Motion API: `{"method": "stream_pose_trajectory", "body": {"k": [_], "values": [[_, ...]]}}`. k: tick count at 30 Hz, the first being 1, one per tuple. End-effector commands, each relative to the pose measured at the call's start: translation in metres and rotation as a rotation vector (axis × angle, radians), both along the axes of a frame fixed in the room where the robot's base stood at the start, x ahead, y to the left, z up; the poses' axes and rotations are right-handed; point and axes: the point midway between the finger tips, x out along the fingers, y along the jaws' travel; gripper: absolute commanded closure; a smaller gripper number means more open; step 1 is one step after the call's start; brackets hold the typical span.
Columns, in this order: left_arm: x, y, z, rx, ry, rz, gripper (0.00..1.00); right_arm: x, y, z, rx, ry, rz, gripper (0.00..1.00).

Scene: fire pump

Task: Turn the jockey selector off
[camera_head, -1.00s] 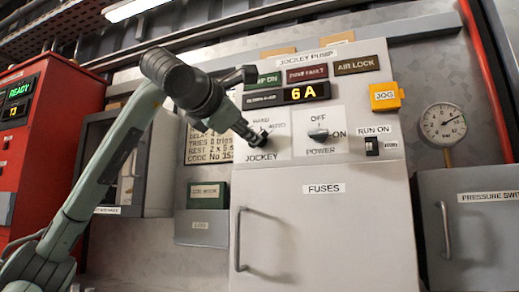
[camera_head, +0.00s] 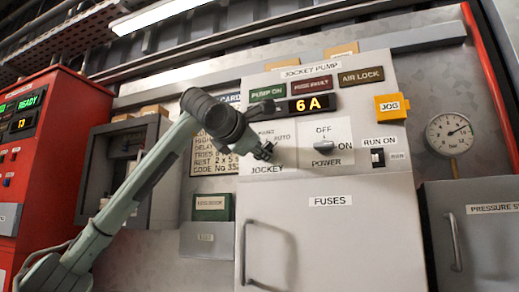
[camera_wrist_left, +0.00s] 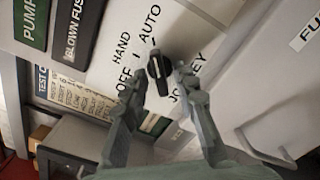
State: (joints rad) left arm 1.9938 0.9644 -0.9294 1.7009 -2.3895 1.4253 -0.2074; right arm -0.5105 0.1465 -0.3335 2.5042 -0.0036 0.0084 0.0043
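The jockey selector is a black knob with a white line (camera_wrist_left: 158,70), shown in the left wrist view beside the labels HAND, OFF and AUTO. Its white line runs nearly upright in that picture; I cannot tell surely which label it points to. My left gripper (camera_wrist_left: 160,82) is open, with one finger on each side of the knob; I cannot tell whether they touch it. In the head view my left gripper (camera_head: 264,150) is at the selector plate above the JOCKEY label and largely hides the knob. My right gripper is not in view.
The power switch (camera_head: 325,147) is close by on the right, with the run-on switch (camera_head: 377,157) beyond. The 6A display (camera_head: 312,104) is above. The fuses door (camera_head: 340,240) with its protruding handle (camera_head: 243,252) is below. A gauge (camera_head: 449,133) is far right.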

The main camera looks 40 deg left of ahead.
Motion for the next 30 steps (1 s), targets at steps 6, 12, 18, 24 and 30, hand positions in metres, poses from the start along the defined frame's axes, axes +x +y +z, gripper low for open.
{"method": "stream_pose_trajectory", "body": {"k": [6,12,18,24,30], "values": [[0.0,0.0,0.0,0.0,0.0,0.0,1.0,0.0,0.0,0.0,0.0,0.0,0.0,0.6],[0.0,0.0,0.0,-0.001,0.0,0.0,1.0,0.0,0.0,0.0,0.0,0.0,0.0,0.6],[0.0,-0.001,-0.001,-0.028,-0.007,-0.001,1.0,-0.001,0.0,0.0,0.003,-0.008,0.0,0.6],[0.0,-0.001,-0.002,-0.123,-0.029,-0.003,1.0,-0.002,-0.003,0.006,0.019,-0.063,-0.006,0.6],[0.0,-0.002,-0.002,-0.282,-0.067,-0.003,1.0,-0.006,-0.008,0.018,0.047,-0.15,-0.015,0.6]]}}
